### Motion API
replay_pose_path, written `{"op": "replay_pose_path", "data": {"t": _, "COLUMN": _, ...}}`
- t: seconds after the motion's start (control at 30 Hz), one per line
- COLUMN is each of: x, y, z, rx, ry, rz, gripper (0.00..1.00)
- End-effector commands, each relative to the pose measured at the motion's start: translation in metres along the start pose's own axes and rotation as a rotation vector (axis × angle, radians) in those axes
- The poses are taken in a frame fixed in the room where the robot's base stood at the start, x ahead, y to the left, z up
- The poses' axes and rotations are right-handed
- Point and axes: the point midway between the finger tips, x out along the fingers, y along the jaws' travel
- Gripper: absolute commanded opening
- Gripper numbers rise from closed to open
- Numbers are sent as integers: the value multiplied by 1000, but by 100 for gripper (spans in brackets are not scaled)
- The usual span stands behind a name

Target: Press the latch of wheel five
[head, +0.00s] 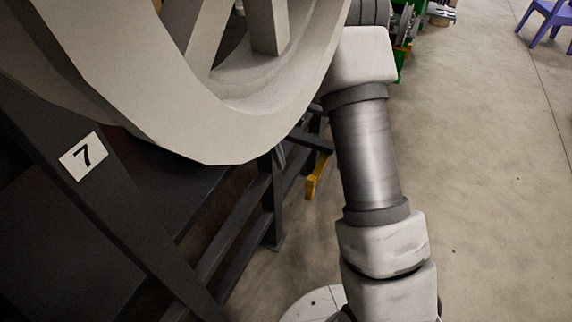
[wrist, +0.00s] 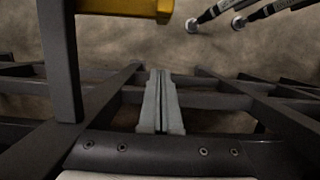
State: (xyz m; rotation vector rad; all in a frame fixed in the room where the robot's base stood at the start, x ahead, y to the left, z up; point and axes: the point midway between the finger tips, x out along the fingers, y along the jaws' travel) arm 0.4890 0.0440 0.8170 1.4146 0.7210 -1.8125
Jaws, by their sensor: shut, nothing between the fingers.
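My gripper (wrist: 161,80) is shut and empty in the wrist view, its two grey fingers side by side over dark frame bars. A yellow bar (wrist: 120,7) with a rounded end lies beyond and left of the fingertips, apart from them. A yellow piece (head: 317,176) also shows in the head view, by a dark frame left of my arm. I cannot tell whether it is the latch. A large pale grey wheel (head: 225,125) fills the upper left of the head view. No number five is readable. My gripper is not clearly seen in the head view.
A dark rack (head: 120,215) with a white label "7" (head: 83,156) stands at the left. Dark bars (wrist: 215,100) cross below the fingers. Two dark rods (wrist: 215,12) with pale round ends are at upper right. Open floor (head: 490,200) lies right of my arm.

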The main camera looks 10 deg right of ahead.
Motion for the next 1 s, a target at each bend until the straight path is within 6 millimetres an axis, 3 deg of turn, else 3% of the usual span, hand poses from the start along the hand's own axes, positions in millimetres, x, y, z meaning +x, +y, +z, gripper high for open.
{"op": "replay_pose_path", "data": {"t": 0.37, "x": 83, "y": 0, "z": 0, "rx": 0, "ry": -2, "rz": -2, "gripper": 0}}
{"op": "replay_pose_path", "data": {"t": 0.6, "x": 87, "y": 0, "z": 32, "rx": 2, "ry": 1, "rz": 0, "gripper": 0}}
{"op": "replay_pose_path", "data": {"t": 1.0, "x": 88, "y": 0, "z": 39, "rx": 0, "ry": 0, "rz": 0, "gripper": 0}}
